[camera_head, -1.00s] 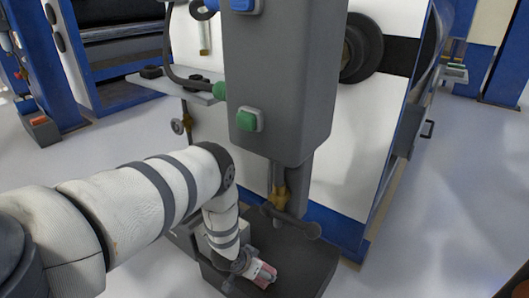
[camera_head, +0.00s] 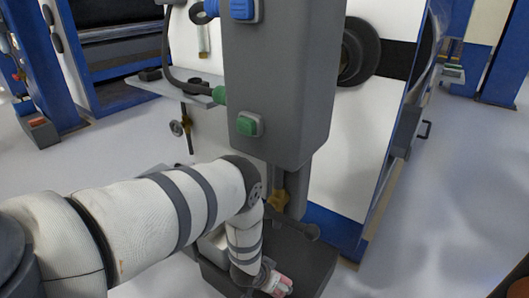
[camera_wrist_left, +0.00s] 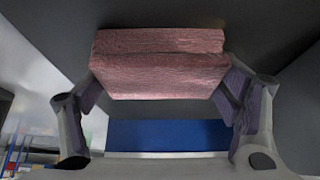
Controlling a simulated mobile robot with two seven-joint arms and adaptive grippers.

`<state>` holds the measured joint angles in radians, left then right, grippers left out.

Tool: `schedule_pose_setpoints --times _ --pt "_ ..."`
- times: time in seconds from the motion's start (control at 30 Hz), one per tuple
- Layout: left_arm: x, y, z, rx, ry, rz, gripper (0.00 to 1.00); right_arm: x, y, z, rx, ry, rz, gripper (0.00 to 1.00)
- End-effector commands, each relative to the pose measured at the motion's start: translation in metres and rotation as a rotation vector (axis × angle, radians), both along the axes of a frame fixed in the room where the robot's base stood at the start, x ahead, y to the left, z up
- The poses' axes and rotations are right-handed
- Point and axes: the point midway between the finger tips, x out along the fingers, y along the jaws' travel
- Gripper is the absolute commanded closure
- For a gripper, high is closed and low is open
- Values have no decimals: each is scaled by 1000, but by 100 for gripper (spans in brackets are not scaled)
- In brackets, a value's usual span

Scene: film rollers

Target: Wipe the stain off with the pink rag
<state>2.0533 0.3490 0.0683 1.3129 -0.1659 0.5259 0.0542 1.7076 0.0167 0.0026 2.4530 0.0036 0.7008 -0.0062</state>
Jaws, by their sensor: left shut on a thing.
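My left gripper (camera_head: 268,280) is low over the dark grey base plate (camera_head: 313,262) of the machine. It is shut on the pink rag (camera_head: 282,287), which shows only partly at the bottom edge of the head view. In the left wrist view the folded pink rag (camera_wrist_left: 160,72) is held between the two fingers, with dark grey surface behind it. Whether the rag touches the plate I cannot tell. I see no stain in either view. My right gripper is not in view.
A grey machine column (camera_head: 275,85) with a green button (camera_head: 248,125) stands right above the plate. A brass fitting (camera_head: 279,199) and a dark handle (camera_head: 305,230) hang close to my left wrist. Open floor (camera_head: 450,210) lies to the right.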

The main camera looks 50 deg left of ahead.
Motion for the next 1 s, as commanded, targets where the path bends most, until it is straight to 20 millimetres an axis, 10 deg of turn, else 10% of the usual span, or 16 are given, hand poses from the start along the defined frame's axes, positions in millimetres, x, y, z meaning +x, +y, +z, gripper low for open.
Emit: schedule_pose_setpoints --times 1.0 --pt "11 -46 10 -1 -1 0 43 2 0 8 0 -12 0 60"
